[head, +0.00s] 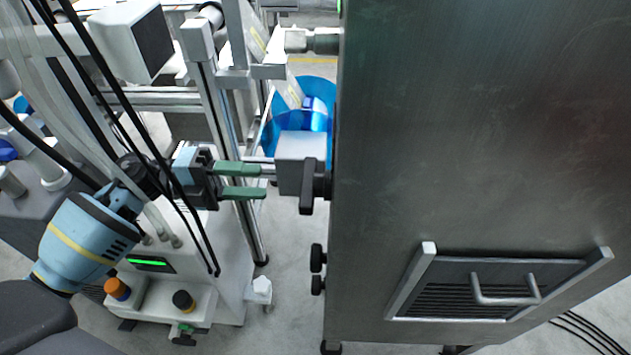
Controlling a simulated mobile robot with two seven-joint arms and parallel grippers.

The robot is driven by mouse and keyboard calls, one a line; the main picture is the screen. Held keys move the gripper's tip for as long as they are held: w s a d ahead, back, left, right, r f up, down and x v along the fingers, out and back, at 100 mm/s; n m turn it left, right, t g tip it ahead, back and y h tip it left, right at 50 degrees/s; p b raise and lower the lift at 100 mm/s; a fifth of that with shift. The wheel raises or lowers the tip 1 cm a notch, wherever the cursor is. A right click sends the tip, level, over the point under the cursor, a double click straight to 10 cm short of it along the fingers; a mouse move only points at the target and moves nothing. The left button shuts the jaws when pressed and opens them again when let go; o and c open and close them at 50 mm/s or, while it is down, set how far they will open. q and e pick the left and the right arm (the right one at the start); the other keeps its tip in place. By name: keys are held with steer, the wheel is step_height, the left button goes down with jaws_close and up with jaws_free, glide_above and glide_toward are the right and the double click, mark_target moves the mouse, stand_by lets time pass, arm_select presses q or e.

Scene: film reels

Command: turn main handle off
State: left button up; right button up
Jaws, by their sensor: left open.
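A black handle (307,192) sticks out from a small grey box (297,158) on the left side of the large metal cabinet (480,130). Its lower end hangs down below the box. It appears to be the main handle. My left gripper (264,181) has green fingers and is open and empty. Its fingers point right toward the box and handle, with a small gap between the fingertips and the box in the picture. The distance in depth is hard to tell. My right gripper is not in view.
Black knobs (317,270) sit lower on the cabinet's side. A vented panel with a pull handle (506,289) is on the cabinet front. A white machine (222,262) and metal posts stand near my left arm. A blue bin (318,95) is behind.

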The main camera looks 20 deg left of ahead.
mark_target(302, 184)
arm_select(q)
steer(key=x, duration=0.6)
steer(key=shift+d+b, duration=0.25)
steer(key=shift+b, duration=0.05)
steer(key=shift+w+d, duration=0.2)
steer(key=shift+d, duration=0.4)
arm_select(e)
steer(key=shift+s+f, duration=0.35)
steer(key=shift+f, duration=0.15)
arm_select(q)
steer(key=shift+c, duration=0.5)
jaws_close()
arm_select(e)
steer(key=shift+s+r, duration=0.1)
